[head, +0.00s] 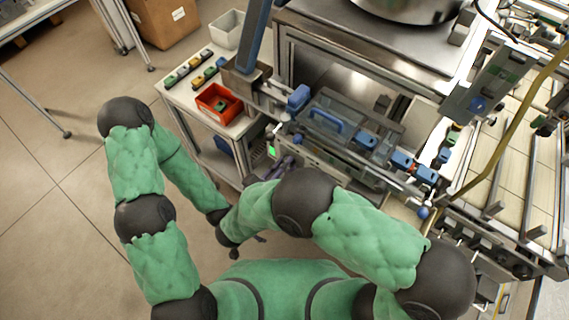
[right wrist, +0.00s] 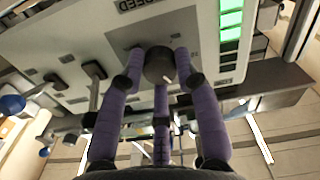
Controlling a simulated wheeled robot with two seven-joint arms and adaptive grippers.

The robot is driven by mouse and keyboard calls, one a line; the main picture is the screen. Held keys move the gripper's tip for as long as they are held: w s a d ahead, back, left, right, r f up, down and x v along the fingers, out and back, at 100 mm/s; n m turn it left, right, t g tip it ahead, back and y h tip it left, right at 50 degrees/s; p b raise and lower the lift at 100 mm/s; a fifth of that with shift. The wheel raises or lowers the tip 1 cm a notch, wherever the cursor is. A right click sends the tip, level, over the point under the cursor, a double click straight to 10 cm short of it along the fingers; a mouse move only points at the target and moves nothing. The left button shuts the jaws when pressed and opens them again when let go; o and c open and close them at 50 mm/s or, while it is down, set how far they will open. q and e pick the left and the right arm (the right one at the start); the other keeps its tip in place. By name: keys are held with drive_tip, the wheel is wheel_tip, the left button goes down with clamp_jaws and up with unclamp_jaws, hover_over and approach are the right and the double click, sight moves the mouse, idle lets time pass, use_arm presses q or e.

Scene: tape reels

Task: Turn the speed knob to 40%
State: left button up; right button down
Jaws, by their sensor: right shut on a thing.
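The speed knob (right wrist: 158,65) is a dark round knob with a small white mark toward its lower right. It sits on a pale panel (right wrist: 90,40) below a partly cut-off "SPEED" label (right wrist: 140,4). The purple fingers of my right gripper (right wrist: 159,80) are closed around the knob. In the head view my right gripper (head: 284,164) is at the panel's side, and the knob is hidden there. A column of bars (right wrist: 231,20) beside the knob has several green bars lit at the top and dark ones below. My left gripper (head: 235,250) is small and dark near my body, its fingers unclear.
A red bin (head: 218,104) and a grey bin (head: 227,29) stand on a side table left of the machine. Levers and blue-handled parts (head: 327,121) crowd the machine top. In the wrist view, levers (right wrist: 93,85) stick out left of the knob. Floor at left is clear.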

drive_tip(key=shift+f, duration=0.1)
drive_tip(key=c, duration=0.9)
unclamp_jaws()
